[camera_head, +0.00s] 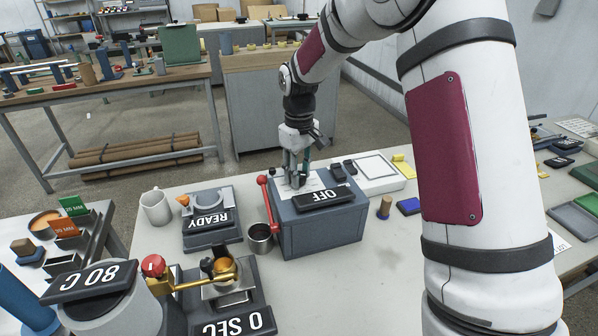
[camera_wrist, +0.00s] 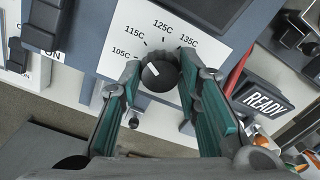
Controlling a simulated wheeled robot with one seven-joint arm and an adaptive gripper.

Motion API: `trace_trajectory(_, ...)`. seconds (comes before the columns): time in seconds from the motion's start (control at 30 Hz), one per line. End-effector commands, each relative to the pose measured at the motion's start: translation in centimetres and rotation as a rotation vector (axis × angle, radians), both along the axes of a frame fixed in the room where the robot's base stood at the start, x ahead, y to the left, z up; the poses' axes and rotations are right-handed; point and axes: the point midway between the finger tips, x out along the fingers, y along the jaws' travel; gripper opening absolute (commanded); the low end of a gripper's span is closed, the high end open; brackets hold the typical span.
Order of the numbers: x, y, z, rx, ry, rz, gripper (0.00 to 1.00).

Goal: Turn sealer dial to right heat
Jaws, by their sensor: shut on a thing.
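The sealer (camera_head: 318,236) is a blue-grey box with a black plate reading OFF (camera_head: 324,198) and a red lever (camera_head: 268,204) at its left. Its black round dial (camera_wrist: 161,77) sits on a white scale card (camera_wrist: 114,66) marked 105C, 115C, 125C and 135C. The dial's white mark points to the upper left in the wrist view, toward the 105C to 115C side. My gripper (camera_wrist: 160,70) is shut on the dial, one green-padded finger at each side. In the head view my gripper (camera_head: 296,176) comes down onto the sealer's top and hides the dial.
A READY unit (camera_head: 210,222) and a white mug (camera_head: 156,207) stand left of the sealer. A metal cup (camera_head: 260,240) is close to its left side. A 0 SEC unit (camera_head: 236,318) and an 80 C pot (camera_head: 92,305) are nearer. A white tray (camera_head: 376,172) lies to the right.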

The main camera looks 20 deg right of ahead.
Motion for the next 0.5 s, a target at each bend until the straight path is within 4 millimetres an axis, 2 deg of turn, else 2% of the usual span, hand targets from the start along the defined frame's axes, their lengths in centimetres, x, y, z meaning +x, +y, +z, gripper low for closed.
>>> trace_trajectory(0.13,0.02,0.04,0.02,0.000,-0.001,0.000,0.03)
trace_trajectory(0.17,0.02,0.04,0.02,0.000,-0.001,0.000,0.38)
trace_trajectory(0.2,0.02,0.04,0.02,0.000,-0.001,-0.001,0.47)
trace_trajectory(0.23,0.02,0.04,0.02,0.000,-0.001,-0.001,0.51)
trace_trajectory(0.5,0.01,0.02,0.03,0.000,-0.001,-0.001,0.51)
